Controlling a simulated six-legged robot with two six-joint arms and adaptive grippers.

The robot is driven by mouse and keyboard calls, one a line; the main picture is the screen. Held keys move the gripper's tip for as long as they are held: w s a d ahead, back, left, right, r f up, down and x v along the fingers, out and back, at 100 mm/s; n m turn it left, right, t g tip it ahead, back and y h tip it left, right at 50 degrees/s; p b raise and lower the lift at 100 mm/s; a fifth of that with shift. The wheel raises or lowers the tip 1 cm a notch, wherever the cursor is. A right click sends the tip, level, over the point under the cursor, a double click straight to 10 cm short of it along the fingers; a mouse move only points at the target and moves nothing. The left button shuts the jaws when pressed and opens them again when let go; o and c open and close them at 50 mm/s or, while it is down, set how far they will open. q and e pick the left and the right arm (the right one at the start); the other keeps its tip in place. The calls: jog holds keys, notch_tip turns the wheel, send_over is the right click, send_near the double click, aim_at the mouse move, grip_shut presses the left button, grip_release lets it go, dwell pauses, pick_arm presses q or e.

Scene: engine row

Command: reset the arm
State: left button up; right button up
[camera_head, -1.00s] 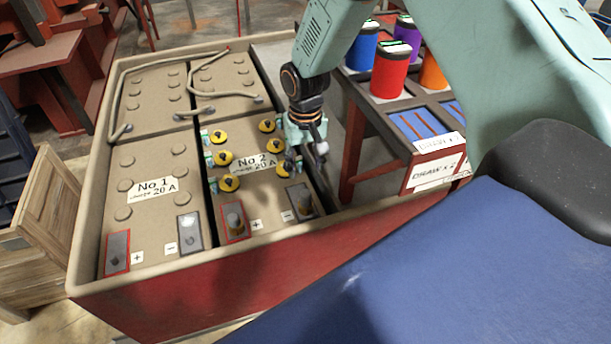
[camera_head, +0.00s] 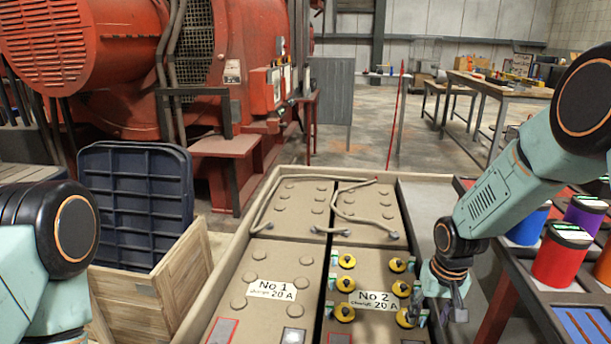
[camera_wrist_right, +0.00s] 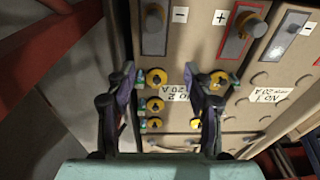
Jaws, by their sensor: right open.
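My right gripper (camera_head: 443,300) is over the right edge of the No 2 battery (camera_head: 372,268) in the head view. In the right wrist view its two fingers (camera_wrist_right: 160,110) are spread apart with nothing held between them, above the yellow caps (camera_wrist_right: 155,104) of that battery. It cannot be told whether a finger touches a cap. My left arm shows only as a joint and link at the left edge of the head view; its gripper is out of the picture.
The No 1 battery (camera_head: 262,270) lies left of No 2. Red (camera_head: 562,257), blue (camera_head: 527,224) and purple (camera_head: 585,212) cups stand on a rack at right. A red engine (camera_head: 110,70) is behind.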

jog(key=s+a+f+t, duration=0.2)
jog(key=s+a+f, duration=0.1)
jog(key=a+f, duration=0.1)
jog(key=s+a+f+n+g+p, duration=0.1)
jog(key=s+a+p, duration=0.1)
jog(key=s, duration=1.3)
jog(key=s+a+f+n+g+p, duration=0.1)
jog(key=s+f+g+p, duration=0.1)
jog(key=s, duration=1.4)
jog(key=shift+a+f+p, duration=0.2)
jog(key=shift+a+p, duration=0.15)
jog(key=shift+p, duration=0.05)
